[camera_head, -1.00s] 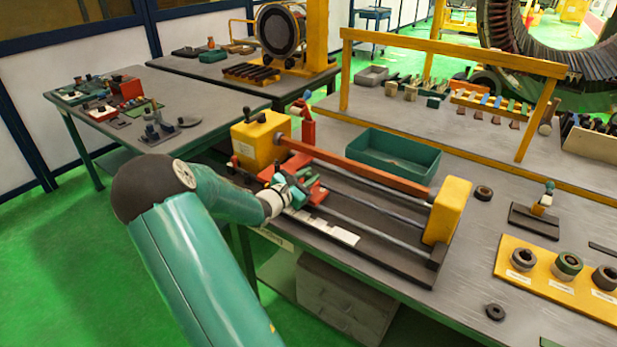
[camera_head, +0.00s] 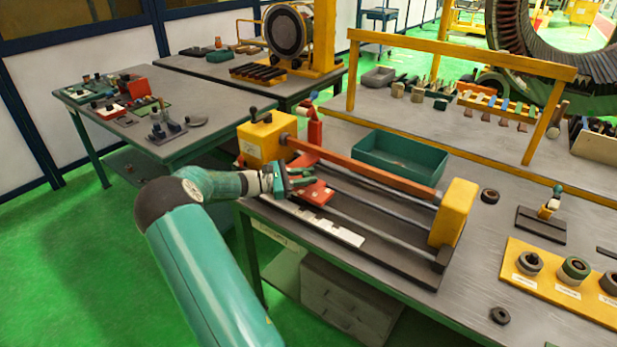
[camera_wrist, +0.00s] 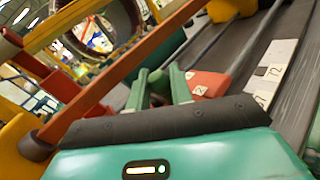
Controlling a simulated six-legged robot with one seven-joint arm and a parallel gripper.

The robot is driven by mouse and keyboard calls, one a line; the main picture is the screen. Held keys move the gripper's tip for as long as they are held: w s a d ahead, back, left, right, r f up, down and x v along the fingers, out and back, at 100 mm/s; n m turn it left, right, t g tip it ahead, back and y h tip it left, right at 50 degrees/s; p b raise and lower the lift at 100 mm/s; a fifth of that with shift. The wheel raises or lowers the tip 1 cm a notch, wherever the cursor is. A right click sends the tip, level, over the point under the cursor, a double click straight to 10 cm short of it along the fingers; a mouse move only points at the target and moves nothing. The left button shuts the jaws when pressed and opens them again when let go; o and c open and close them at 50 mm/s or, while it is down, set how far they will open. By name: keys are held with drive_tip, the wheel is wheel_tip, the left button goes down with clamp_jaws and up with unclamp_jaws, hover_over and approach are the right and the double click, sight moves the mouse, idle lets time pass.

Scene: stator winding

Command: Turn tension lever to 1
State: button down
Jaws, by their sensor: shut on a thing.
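My gripper (camera_head: 292,178) is over the red carriage (camera_head: 318,193) on the winding machine's rails, near the yellow end block (camera_head: 262,140). In the wrist view its two green fingers (camera_wrist: 159,78) are shut on a small green rounded knob (camera_wrist: 157,84), which I take to be the tension lever's handle. The fingers hide most of the lever. In the wrist view the red carriage top (camera_wrist: 207,84) shows to the right of the fingers with a small white label that seems to read 2. The lever's exact setting cannot be told.
A red-brown bar (camera_head: 372,172) runs above the rails to a second yellow block (camera_head: 455,212). A white marked strip (camera_head: 330,228) lies along the machine's front. A green tray (camera_head: 400,158) stands behind. Winding parts sit on a yellow board (camera_head: 560,278) at right.

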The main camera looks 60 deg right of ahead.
drive_tip(key=shift+w+m+g+y, duration=0.2)
drive_tip(key=shift+m+g+y, duration=0.2)
drive_tip(key=shift+g+y, duration=0.15)
drive_tip(key=c, duration=1.3)
unclamp_jaws()
drive_tip(key=v, duration=1.3)
drive_tip(key=shift+w, duration=0.4)
drive_tip(key=shift+a+r, duration=0.1)
drive_tip(key=shift+a, duration=0.05)
drive_tip(key=shift+r+y, duration=0.1)
drive_tip(key=shift+y, duration=0.15)
